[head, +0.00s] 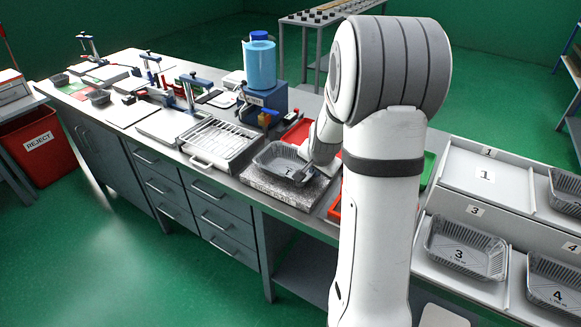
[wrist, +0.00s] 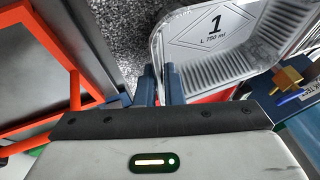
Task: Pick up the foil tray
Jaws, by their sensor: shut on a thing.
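The foil tray (head: 270,164) is silver, open-topped and marked 1. In the head view it is at the granite slab (head: 262,186) on the bench. In the wrist view the foil tray (wrist: 268,48) fills the upper right, its printed 1 facing the camera. My gripper (head: 307,172) is at the tray's right side in the head view, partly hidden by my arm. In the wrist view my gripper (wrist: 161,84) has its two blue fingers shut on the tray's near rim. I cannot tell whether the tray touches the slab.
A red tray (head: 298,132) lies behind, and an orange-red frame (wrist: 78,90) is left in the wrist view. A blue-topped dispenser (head: 260,68) stands behind the slab. A wire-rack pan (head: 213,160) is left. Other foil trays (head: 463,250) sit in the right rack.

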